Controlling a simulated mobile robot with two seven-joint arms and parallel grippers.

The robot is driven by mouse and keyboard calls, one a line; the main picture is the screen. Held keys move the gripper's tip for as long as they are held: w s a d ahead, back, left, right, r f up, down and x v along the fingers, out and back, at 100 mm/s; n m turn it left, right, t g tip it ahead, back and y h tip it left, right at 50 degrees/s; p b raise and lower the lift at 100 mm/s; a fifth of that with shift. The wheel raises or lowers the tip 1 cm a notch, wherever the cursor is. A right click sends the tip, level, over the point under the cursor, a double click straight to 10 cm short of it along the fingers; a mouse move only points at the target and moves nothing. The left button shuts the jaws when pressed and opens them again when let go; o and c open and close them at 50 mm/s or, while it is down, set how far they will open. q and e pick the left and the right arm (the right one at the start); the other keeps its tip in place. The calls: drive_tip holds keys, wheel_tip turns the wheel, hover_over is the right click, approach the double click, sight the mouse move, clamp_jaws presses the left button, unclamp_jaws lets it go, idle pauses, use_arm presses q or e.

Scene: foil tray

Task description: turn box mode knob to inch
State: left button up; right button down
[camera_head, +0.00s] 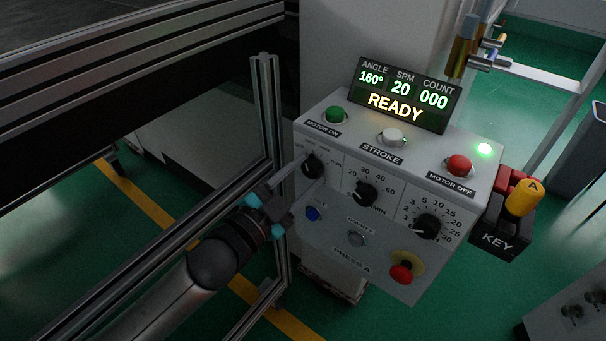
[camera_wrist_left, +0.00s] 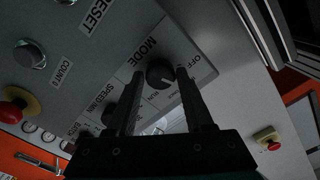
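The black mode knob (camera_head: 313,166) is at the upper left of the front face of the grey control box (camera_head: 342,205). In the left wrist view the mode knob (camera_wrist_left: 160,73) shows below the label MODE, with OFF and RUN printed near it. I cannot clearly read which mark its pointer faces. My left gripper (camera_head: 310,172) reaches in from the left. Its fingers are apart, one on each side of the knob; the left wrist view shows the gripper (camera_wrist_left: 159,76) the same way. I cannot tell whether they touch it. My right gripper is not in view.
Two more black knobs (camera_head: 366,194) (camera_head: 426,227) sit right of the mode knob. A display (camera_head: 404,95) reads READY. A metal frame post (camera_head: 270,120) stands close left of the box.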

use_arm(q)
drive_tip(key=o, duration=0.4)
drive_tip(key=shift+c, duration=0.2)
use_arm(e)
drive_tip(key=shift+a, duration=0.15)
use_arm(q)
drive_tip(key=p+v, duration=0.1)
drive_tip(key=v, duration=1.4)
drive_tip(key=shift+p, duration=0.4)
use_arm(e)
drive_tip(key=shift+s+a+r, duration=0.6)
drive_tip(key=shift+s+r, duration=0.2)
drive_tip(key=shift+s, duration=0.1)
use_arm(q)
drive_tip(key=shift+s, duration=0.1)
